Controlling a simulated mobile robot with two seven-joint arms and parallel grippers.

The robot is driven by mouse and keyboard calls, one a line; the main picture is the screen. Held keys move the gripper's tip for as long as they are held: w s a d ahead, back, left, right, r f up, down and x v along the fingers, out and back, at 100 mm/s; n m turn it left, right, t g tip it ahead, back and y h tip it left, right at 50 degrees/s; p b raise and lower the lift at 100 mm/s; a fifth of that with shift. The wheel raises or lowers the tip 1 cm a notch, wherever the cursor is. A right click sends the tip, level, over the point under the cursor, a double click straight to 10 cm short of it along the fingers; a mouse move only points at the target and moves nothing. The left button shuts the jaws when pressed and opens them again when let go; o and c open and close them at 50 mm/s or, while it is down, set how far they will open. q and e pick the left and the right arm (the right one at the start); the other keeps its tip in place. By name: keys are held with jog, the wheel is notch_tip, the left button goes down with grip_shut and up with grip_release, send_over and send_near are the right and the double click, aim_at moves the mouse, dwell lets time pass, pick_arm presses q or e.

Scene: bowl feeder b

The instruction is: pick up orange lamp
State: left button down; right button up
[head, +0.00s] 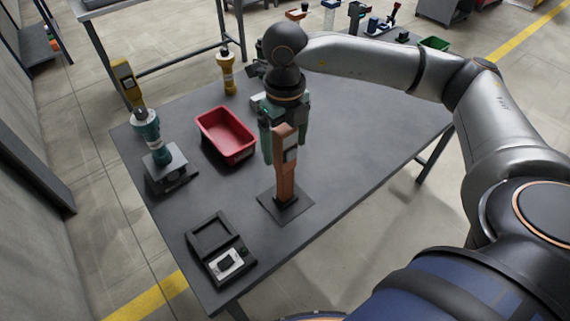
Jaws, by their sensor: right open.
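The orange lamp (285,182) stands upright on a flat black base plate (286,206) near the right part of the dark table. A grey panel shows on its upper front. My right gripper (284,148) points straight down over it from above. Its green fingers are open, one on each side of the lamp's upper part. I cannot tell whether either finger touches the lamp. The top of the lamp is partly hidden by the gripper. My left gripper is out of view.
On the dark table (345,150) are a red bin (226,134) left of the lamp, a teal tool on a grey stand (170,170), a black open case (220,248) in front, and yellow tools (226,70) behind.

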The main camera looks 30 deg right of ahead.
jog(key=shift+f, duration=0.9)
jog(key=shift+c, duration=0.2)
grip_shut()
jog(key=shift+r, duration=0.1)
